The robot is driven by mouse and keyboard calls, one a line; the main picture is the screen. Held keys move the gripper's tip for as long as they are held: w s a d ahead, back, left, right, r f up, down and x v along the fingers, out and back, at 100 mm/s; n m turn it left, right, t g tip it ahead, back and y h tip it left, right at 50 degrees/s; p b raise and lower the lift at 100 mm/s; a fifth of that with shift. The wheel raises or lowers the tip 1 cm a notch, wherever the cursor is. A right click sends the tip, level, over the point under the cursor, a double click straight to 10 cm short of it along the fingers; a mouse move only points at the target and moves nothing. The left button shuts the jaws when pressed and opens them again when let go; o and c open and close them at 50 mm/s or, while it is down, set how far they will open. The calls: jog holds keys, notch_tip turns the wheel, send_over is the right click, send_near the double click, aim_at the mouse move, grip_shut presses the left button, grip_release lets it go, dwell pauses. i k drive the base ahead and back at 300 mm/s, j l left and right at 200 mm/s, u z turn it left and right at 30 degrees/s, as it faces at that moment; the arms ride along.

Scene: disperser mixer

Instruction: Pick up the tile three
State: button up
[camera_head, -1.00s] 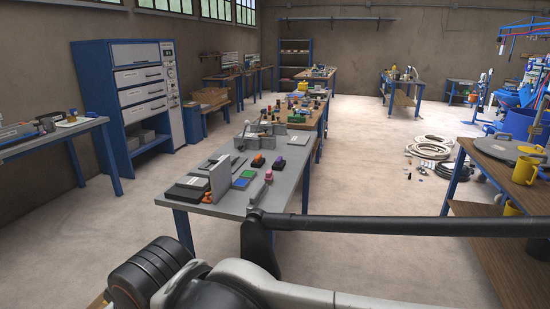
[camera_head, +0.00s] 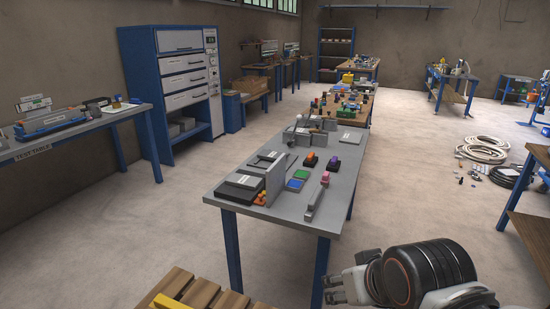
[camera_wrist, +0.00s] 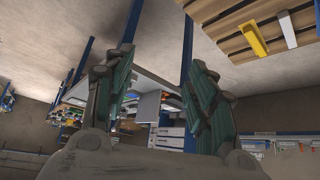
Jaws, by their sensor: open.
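No tile marked three can be told apart at this size. Flat grey slabs (camera_head: 243,187) lie at the left end of the grey table (camera_head: 325,226), left of an upright grey plate (camera_head: 276,180). A flat grey piece (camera_head: 350,139) lies farther back on the table. My gripper (camera_head: 332,284) is low at the front right of the head view, in front of the table and apart from it. In the wrist view my gripper (camera_wrist: 155,75) shows two spread fingers with green pads and nothing held between them.
A wooden pallet (camera_head: 205,294) is at the front left. A blue cabinet (camera_head: 180,85) stands behind. The floor left of the table is clear.

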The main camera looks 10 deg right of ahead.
aim_at(270, 156)
jog(key=u, duration=0.3)
jog(key=i+l+u, duration=0.4)
jog(key=l+u, duration=0.15)
jog(key=l, duration=0.15)
jog(key=i+l+u, duration=0.25)
jog(key=l, duration=0.2)
jog(key=k+j, duration=0.05)
jog(key=k, duration=0.05)
